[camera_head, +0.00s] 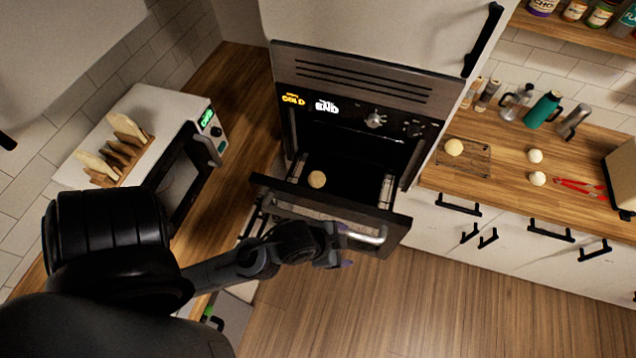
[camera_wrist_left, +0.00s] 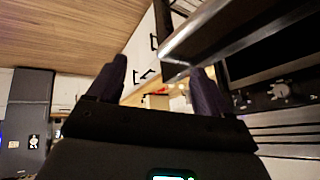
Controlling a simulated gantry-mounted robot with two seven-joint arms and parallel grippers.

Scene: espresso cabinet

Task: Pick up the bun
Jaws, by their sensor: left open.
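One pale bun (camera_head: 317,179) sits inside the pulled-out oven drawer (camera_head: 400,226), towards its left side. Another bun (camera_head: 454,147) is on a wire rack on the right counter. Two more, a bun (camera_head: 535,156) and a bun (camera_head: 538,179), lie on the bare counter to its right. My left gripper (camera_head: 344,246) is open at the drawer's front, by the metal handle (camera_head: 372,238). In the left wrist view the gripper's fingers (camera_wrist_left: 160,85) are spread, and the handle (camera_wrist_left: 225,28) passes close to the right finger. I cannot tell whether they touch. My right gripper is not in view.
A white microwave (camera_head: 205,118) with a wooden rack on top stands at left. Red tongs (camera_head: 580,186), a green flask (camera_head: 543,110) and a toaster (camera_head: 622,175) are on the right counter. The wooden floor (camera_head: 440,300) in front is clear.

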